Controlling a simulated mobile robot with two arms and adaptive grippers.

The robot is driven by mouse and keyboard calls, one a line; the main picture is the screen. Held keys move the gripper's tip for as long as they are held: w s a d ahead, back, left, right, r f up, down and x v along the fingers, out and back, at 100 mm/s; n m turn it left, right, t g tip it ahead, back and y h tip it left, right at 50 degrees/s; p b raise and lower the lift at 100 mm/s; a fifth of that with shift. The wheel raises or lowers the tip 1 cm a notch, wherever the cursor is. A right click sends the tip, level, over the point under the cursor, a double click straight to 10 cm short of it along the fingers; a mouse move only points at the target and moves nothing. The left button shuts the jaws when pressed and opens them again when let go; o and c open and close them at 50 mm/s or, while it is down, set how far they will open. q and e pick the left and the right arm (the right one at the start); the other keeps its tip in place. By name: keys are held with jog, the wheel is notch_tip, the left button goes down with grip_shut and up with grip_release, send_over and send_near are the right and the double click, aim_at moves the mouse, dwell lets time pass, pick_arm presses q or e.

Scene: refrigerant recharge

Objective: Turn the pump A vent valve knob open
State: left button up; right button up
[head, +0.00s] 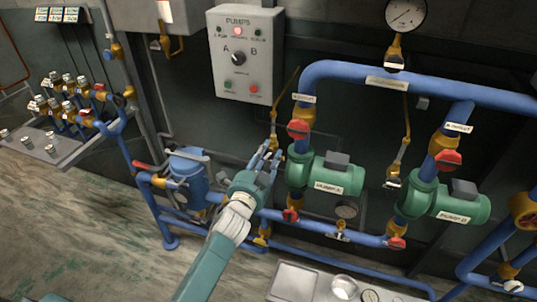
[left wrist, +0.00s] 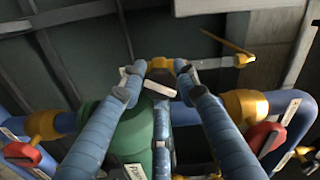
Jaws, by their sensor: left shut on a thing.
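Green pump A (head: 325,178) sits on the blue pipework in the middle of the head view. My left gripper (head: 268,154) reaches up just left of it, at the brass vent valve fitting (head: 274,143). In the left wrist view, the two blue fingers of my left gripper (left wrist: 159,84) close in from both sides on the small pale vent valve knob (left wrist: 158,88), in front of the brass valve body (left wrist: 160,64). The knob's exact angle is hard to tell, and in the head view the fingers mostly hide it. My right gripper is not in view.
A grey pump control box (head: 248,55) hangs on the wall above. Red-handled valves (head: 298,129) stand close right of my gripper. Green pump B (head: 450,203) is farther right. A blue canister (head: 188,178) stands left of my arm. The floor at lower left is clear.

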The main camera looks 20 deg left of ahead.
pick_arm(q)
jog(key=n, duration=0.4)
jog(key=shift+f+n+p, duration=0.1)
jog(key=shift+n+p, duration=0.3)
jog(key=shift+n, duration=0.8)
jog(key=o, duration=1.2)
jog(key=shift+c, duration=0.2)
jog(key=shift+s, duration=0.1)
jog(key=s, duration=1.1)
jog(key=shift+s+a, duration=0.25)
jog(key=shift+s, duration=0.15)
